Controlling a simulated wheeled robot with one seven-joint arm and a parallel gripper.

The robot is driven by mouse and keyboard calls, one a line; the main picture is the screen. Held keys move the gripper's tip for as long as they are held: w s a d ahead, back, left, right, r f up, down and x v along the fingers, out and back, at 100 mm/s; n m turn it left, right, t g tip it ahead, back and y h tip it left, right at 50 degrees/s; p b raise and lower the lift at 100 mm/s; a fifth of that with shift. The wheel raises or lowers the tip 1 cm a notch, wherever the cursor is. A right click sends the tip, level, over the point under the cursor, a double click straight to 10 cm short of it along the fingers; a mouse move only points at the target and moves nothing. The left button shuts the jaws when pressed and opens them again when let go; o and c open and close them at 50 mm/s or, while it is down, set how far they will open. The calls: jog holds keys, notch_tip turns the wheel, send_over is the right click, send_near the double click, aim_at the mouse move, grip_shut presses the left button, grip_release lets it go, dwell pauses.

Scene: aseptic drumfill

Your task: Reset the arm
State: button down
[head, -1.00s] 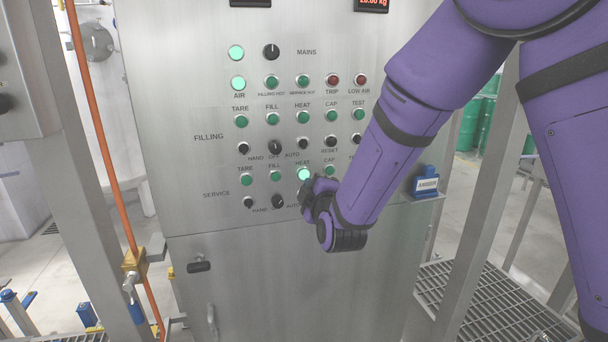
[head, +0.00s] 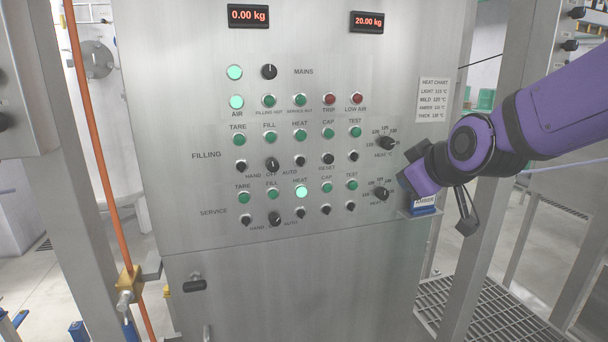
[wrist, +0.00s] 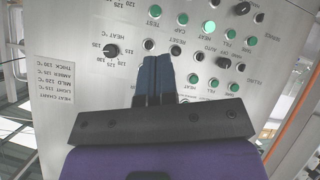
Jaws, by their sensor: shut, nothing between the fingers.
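My purple arm comes in from the right in the head view, with its wrist end in front of the panel's right edge. In the wrist view, where the panel appears upside down, my gripper (wrist: 155,62) has its two dark blue fingers together with nothing held. They point toward the steel control panel (head: 220,165); whether they touch it cannot be told. In the head view the fingers cannot be made out clearly. The service HEAT button (head: 301,192) glows bright green, as do two lamps at upper left (head: 235,85).
A small blue block labelled AMBER (head: 424,205) sits on a ledge below my wrist. Black heat dials (head: 387,143) are close to my arm. Steel posts (head: 500,170) flank the panel. An orange pipe (head: 100,150) runs down the left. Displays read 0.00 kg and 20.00 kg.

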jog(key=s+d+m+g+h, duration=0.1)
jog(key=s+d+m, duration=0.3)
jog(key=s, duration=0.7)
jog(key=s+d+m+g+h, duration=0.1)
jog(key=s+d+m+g, duration=0.3)
jog(key=s+d, duration=0.3)
jog(key=s, duration=0.4)
jog(key=shift+s+r+g+h, duration=0.3)
jog(key=shift+s+r+h, duration=0.05)
jog(key=shift+r+h, duration=0.05)
